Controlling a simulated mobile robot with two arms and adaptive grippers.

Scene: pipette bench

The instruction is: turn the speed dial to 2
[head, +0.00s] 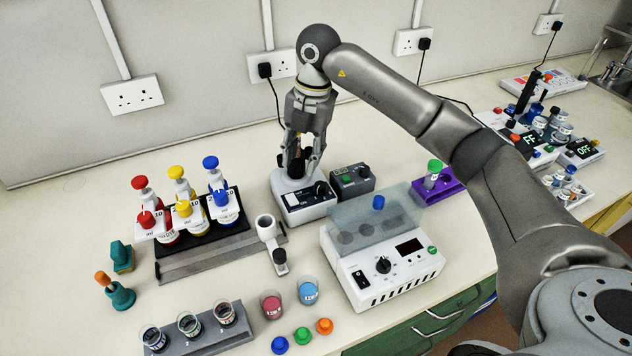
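A small white device (305,207) with a dark top and a black dial (320,189) on its front stands at the middle back of the bench. A larger white box with a clear lid (375,222) stands to its right and nearer, with another black dial (383,265) on its front. The dial markings are too small to read, so I cannot tell which is the speed dial. My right gripper (300,165) points down over the small device, fingers either side of a dark part on its top. I cannot tell whether they touch it. My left gripper is not in view.
A dark grey box (352,180) with a green button stands close right of the small device. A rack (222,243) with red, yellow and blue-capped bottles is to the left. Beakers and loose caps lie in front. A purple rack (438,190) stands right, near my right arm.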

